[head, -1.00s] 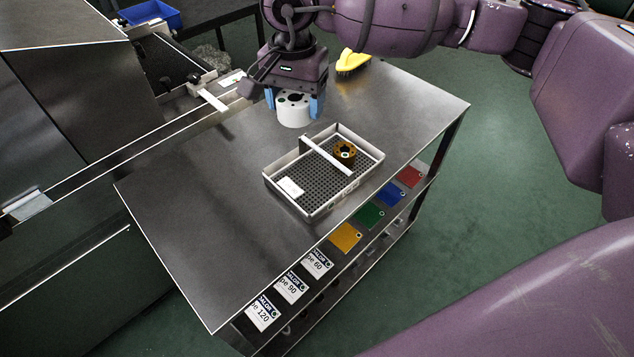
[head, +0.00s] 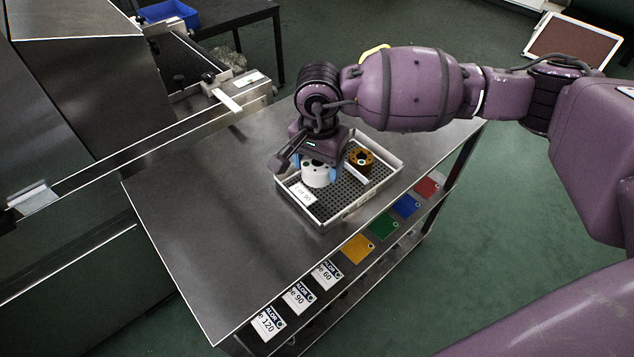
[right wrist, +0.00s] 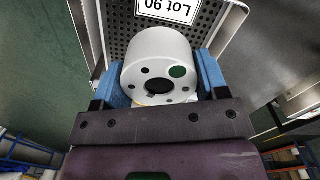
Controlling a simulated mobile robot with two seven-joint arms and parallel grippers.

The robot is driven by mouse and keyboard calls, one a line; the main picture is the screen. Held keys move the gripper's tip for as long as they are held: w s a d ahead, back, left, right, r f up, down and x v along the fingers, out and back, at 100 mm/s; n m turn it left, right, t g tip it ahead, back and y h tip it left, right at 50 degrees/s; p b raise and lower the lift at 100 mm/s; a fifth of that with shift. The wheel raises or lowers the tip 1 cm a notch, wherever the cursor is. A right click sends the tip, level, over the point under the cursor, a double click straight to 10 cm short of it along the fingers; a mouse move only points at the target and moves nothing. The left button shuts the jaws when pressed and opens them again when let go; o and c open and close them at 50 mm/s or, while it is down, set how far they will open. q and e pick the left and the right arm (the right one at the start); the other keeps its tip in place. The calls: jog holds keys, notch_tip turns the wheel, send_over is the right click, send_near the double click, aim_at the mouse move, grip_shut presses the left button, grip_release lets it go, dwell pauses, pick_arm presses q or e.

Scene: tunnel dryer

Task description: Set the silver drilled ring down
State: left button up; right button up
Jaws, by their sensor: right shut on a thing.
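The silver drilled ring (head: 315,178) is pale, with several small holes and one green-marked hole in its top face. It also shows in the right wrist view (right wrist: 158,55). My right gripper (head: 316,172) is shut on it, with blue fingers on opposite sides. The ring is upright over the left compartment of the perforated white-rimmed tray (head: 346,216); whether it touches the tray floor I cannot tell. A brass-coloured ring (head: 360,160) stands in the other compartment, beyond the divider (head: 357,176). My left gripper is not in view.
A white "Lot 90" label (head: 304,193) lies in the tray near the ring. The steel table (head: 220,220) is clear on the left. A yellow-handled brush (head: 374,50) is mostly hidden behind my arm. Coloured cards line the shelf below the front edge.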

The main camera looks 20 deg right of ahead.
aim_at(318, 194)
jog(key=shift+f, duration=0.35)
notch_tip(318, 194, down, 5)
jog(key=shift+b, duration=0.55)
jog(key=shift+f, duration=0.25)
jog(key=shift+r, duration=0.15)
jog(key=o, duration=1.2)
jog(key=shift+f, duration=0.2)
